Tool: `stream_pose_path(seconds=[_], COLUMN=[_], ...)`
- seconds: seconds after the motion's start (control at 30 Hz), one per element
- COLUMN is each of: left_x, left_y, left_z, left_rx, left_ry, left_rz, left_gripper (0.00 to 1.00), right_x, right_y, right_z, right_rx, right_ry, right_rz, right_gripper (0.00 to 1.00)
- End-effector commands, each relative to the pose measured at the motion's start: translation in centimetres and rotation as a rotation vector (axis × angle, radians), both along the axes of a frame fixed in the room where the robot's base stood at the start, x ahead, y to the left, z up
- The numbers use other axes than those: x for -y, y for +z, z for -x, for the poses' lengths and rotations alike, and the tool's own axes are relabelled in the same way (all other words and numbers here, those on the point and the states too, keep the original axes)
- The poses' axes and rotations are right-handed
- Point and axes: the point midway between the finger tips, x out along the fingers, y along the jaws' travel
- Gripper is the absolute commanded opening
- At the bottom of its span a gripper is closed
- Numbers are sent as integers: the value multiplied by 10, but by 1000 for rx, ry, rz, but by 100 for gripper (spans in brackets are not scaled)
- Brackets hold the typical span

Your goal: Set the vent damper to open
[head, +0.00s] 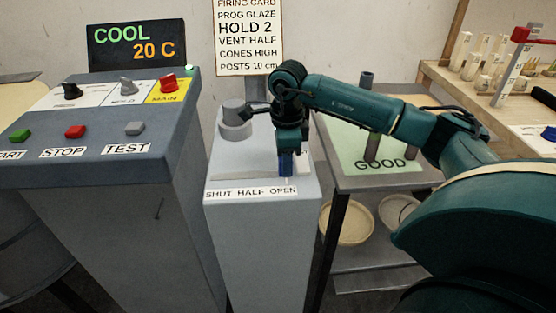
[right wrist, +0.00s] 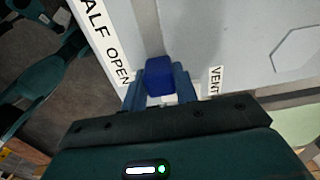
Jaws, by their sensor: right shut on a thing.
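The vent damper's blue knob (head: 286,168) stands on top of the grey pedestal (head: 232,172), behind the OPEN end of the SHUT HALF OPEN label (head: 251,192). My right gripper (head: 289,152) reaches down onto the knob from above and is shut on it. In the right wrist view, the blue knob (right wrist: 160,75) sits between the two fingers of my right gripper (right wrist: 159,95), beside the word OPEN (right wrist: 118,66). The fingers cover part of the knob. My left gripper is not in view.
A round grey cap (head: 235,115) stands at the back of the pedestal. A control panel (head: 100,120) with buttons and knobs is to the left. A cart with a green GOOD mat (head: 352,150) and posts stands close on the right. A firing card (head: 248,38) hangs behind.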

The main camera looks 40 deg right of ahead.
Motion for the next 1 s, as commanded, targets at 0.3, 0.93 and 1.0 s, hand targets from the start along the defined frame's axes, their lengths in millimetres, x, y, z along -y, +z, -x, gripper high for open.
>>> stream_pose_path(seconds=[0.3, 0.93, 1.0], left_x=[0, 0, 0], left_y=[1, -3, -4], left_z=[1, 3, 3], left_rx=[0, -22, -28], left_ry=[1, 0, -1], left_rz=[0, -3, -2], left_gripper=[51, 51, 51], right_x=[3, 2, 2], right_y=[0, 42, 58], right_z=[1, -1, 0], right_rx=[-6, 1, 2], right_ry=[-2, -2, -1], right_rz=[8, 5, 5], right_gripper=[43, 51, 51])
